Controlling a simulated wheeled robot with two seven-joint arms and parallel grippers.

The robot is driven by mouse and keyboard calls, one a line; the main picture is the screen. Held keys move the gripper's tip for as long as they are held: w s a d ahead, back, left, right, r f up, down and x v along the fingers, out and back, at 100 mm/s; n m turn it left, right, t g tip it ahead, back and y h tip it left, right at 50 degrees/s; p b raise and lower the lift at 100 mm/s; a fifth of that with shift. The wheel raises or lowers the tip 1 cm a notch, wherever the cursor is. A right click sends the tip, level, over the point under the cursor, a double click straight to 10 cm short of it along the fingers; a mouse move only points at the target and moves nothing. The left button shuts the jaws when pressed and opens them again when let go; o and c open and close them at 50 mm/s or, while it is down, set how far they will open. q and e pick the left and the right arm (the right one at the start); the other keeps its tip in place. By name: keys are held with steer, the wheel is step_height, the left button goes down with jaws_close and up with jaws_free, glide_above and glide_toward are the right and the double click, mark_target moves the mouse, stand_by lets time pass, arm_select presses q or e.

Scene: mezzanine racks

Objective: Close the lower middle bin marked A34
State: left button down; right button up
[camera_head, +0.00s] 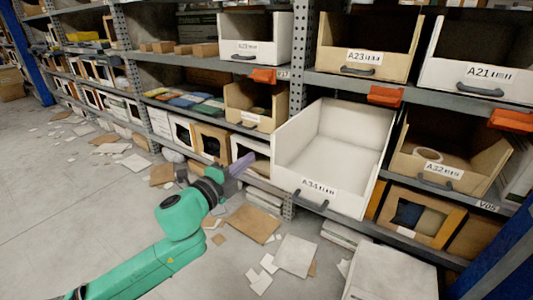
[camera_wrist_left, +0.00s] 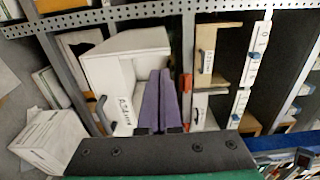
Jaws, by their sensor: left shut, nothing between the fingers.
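The bin marked A34 (camera_head: 336,150) is a large white open bin, pulled out of the lower middle of the rack and tilted forward. Its label (camera_head: 318,187) and dark handle (camera_head: 311,200) are on the front. My left gripper (camera_head: 247,160), with purple fingers, is to the left of the bin's front, shut and empty. In the left wrist view the fingers (camera_wrist_left: 165,100) overlap the white bin (camera_wrist_left: 125,55), and its handle (camera_wrist_left: 101,113) shows at the left. Contact between fingers and bin cannot be told. My right gripper is not in view.
Bin A32 (camera_head: 447,160) is right of the white bin, and bins A23 (camera_head: 366,50) and A21 (camera_head: 484,75) are above. Orange clips (camera_head: 385,95) stick out from the shelf edge. Cardboard pieces and papers (camera_head: 253,222) litter the floor below. A blue post (camera_head: 505,255) stands at the right.

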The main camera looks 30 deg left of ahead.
mark_target(273, 140)
arm_select(q)
steer(key=w, duration=0.3)
steer(key=w+b, duration=0.1)
steer(key=w, duration=0.5)
steer(key=shift+w+d+b, duration=0.25)
steer(key=shift+w+b, duration=0.05)
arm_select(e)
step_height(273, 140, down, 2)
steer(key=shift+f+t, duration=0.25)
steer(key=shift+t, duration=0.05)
